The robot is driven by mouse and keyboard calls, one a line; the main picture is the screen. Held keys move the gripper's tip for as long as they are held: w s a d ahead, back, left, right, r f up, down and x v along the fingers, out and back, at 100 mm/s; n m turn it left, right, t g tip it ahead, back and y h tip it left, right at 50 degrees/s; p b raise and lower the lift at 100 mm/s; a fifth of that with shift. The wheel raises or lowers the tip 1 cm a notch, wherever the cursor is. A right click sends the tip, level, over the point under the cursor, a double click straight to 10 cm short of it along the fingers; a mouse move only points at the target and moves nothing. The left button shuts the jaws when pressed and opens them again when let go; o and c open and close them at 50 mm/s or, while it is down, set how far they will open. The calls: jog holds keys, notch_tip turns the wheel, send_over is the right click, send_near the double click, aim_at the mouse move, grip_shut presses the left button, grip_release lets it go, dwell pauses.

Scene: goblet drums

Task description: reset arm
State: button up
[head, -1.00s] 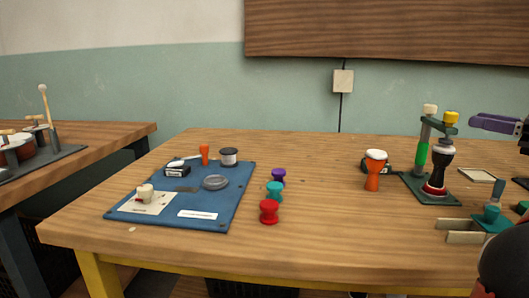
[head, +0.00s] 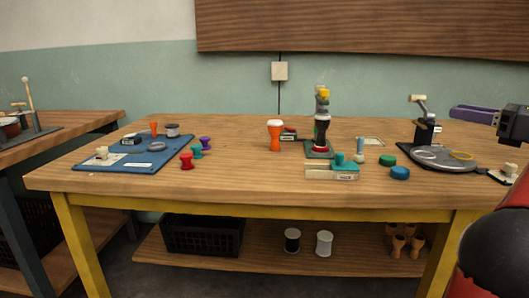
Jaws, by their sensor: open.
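My gripper (head: 456,113) shows at the right edge, with purple fingers pointing left from a dark wrist. It is open, nothing shows between its fingers, and it appears in front of the right end of the wooden table (head: 240,172). An orange goblet drum with a white top (head: 274,136) stands upright mid-table. My gripper is apart from both drums.
A blue mat (head: 120,163) with small parts lies at left, beside red (head: 187,161), teal and purple spools. A teal-topped fixture (head: 345,162), green and blue discs (head: 399,173) and a dark round station (head: 440,157) stand at right. The table's front middle is clear.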

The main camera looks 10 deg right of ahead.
jog(key=w+a+r+m+t+h+p, duration=0.1)
jog(key=w+a+r+m+t+h, duration=0.15)
jog(key=r+m+t+h, duration=0.9)
jog(key=s+a+f+m+g+h+p, duration=0.1)
jog(key=a+f+m+g, duration=0.3)
jog(key=f+m, duration=0.4)
jog(key=a+f+m+g+h, duration=0.2)
jog(key=a+f+m+g, duration=0.3)
jog(key=m, duration=0.5)
jog(key=s+a+f+m+g+h+p, duration=0.1)
jog(key=a+f+m+g, duration=0.25)
jog(key=f+m, duration=0.5)
jog(key=s+a+f+m+g+y, duration=0.4)
jog(key=s+a+f+g, duration=0.4)
jog(key=s+a+f, duration=0.8)
notch_tip(320, 180, down, 3)
jog(key=shift+s+a+f+m+y, duration=0.15)
jog(key=shift+s+a+m+y, duration=0.15)
jog(key=shift+a+y, duration=0.55)
jog(key=shift+o, duration=0.3)
jog(key=shift+w, duration=0.1)
